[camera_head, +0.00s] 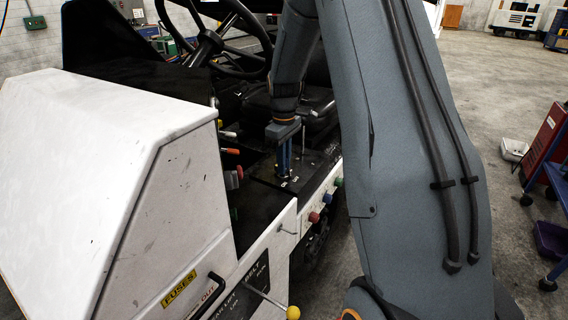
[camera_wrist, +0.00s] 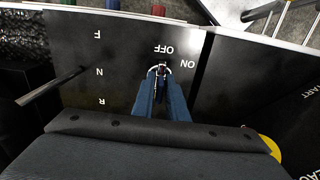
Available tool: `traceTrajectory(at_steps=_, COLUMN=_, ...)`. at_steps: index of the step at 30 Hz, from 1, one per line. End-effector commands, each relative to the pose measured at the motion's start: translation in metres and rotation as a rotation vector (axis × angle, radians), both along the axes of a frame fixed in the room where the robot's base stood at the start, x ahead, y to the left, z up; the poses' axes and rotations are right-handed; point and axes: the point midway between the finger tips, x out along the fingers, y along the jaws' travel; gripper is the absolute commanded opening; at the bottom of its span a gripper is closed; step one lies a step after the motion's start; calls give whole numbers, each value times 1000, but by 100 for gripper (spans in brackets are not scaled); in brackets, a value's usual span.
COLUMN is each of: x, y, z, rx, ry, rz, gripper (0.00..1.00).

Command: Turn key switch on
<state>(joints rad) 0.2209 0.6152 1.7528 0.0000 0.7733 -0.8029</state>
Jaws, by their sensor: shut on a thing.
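The key switch (camera_wrist: 162,69) is on a black panel (camera_wrist: 90,50), with white OFF and ON lettering beside it. In the wrist view the lettering appears upside down. My gripper (camera_wrist: 161,76) has its blue fingers closed at the key switch, and they cover most of it. The key's exact angle is hard to tell. In the head view my gripper (camera_head: 284,171) points down at the black panel beside the seat, and the key itself is too small to make out.
A lever (camera_wrist: 52,86) stands by the F, N, R marks on the same panel. Red and blue knobs (camera_head: 314,217) line the panel's side. The steering wheel (camera_head: 240,40) and seat are behind. A white cowl (camera_head: 100,150) fills the left. A red cart (camera_head: 548,140) stands right.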

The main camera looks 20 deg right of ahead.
Motion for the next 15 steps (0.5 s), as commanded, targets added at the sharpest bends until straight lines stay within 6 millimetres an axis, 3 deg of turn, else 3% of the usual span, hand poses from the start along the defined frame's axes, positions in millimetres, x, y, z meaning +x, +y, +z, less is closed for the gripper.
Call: traceTrajectory(at_steps=15, x=0, y=1, z=1, rx=0, ry=1, rz=-148, gripper=0)
